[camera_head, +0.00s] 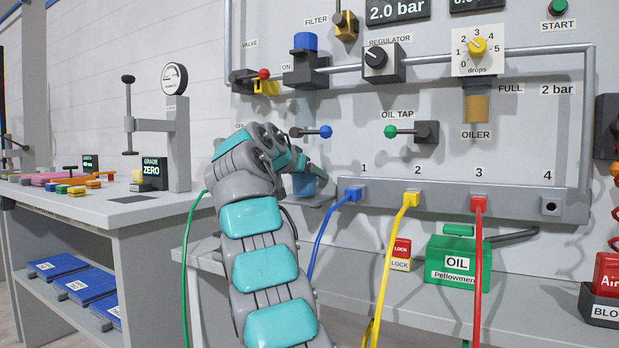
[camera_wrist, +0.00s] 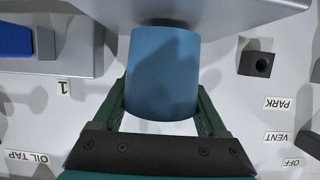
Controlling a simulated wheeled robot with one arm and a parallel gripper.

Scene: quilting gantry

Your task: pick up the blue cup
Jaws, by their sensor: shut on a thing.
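The blue cup (camera_wrist: 162,75) sits between the two fingers of my gripper (camera_wrist: 162,105) in the wrist view, which shows the picture upside down. The fingers touch it on both sides, and my gripper is shut on it. In the head view the cup (camera_head: 303,185) shows partly behind my arm, left of the manifold's port 1. There it is close to a small grey ledge, and I cannot tell whether it touches the ledge. My gripper is mostly hidden by my arm in the head view.
A grey manifold (camera_head: 450,205) with blue, yellow and red hoses stands right of the cup. A blue-knobbed lever (camera_head: 325,132) juts out above. A green oil can (camera_head: 457,262) stands on the lower shelf. A bench (camera_head: 95,208) with a gauge stand is at left.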

